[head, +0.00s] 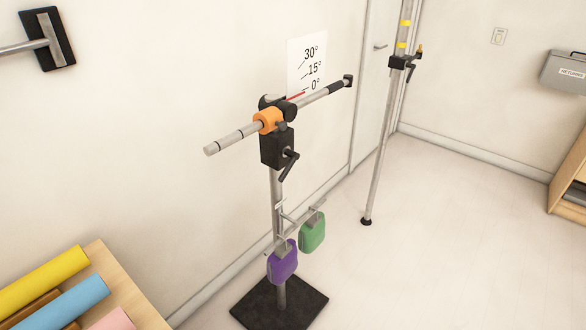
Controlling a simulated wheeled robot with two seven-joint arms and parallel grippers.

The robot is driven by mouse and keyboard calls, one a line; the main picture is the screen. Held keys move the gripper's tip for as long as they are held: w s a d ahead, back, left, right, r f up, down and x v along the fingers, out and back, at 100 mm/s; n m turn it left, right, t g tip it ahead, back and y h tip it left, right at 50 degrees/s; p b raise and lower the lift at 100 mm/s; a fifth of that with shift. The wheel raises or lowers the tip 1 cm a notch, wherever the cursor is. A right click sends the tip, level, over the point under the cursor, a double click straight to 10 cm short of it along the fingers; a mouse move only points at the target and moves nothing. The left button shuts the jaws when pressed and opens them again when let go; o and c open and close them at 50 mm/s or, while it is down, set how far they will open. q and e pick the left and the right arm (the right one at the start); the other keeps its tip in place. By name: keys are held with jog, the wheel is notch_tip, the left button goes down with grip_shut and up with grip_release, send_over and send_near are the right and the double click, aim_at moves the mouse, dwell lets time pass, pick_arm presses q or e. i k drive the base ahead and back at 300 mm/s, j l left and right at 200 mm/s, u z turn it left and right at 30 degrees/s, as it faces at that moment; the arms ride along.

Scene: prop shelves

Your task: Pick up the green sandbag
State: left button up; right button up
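The green sandbag (312,233) hangs from a short hook low on the right side of a metal stand. A purple sandbag (283,262) hangs from another hook in front of the stand's post, to the left of the green one and nearer to me. Both bags hang above the floor, near the stand's black base. Neither of my grippers is in the head view.
The stand (277,195) has a black base plate (279,304) and a tilted bar with an orange collar. A thin pole (382,150) stands behind. A wooden shelf (103,270) with coloured rolls is at lower left. Floor to the right is clear.

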aim_at(311, 233)
jog(key=l+u, duration=0.1)
jog(key=u, duration=0.55)
jog(key=i+l+u, duration=0.15)
jog(key=l+u, duration=0.2)
jog(key=l, duration=0.35)
jog(key=i+l+u, duration=0.1)
jog(key=l+u, duration=0.3)
jog(key=l, duration=0.3)
jog(key=l+u, duration=0.35)
jog(key=l, duration=0.35)
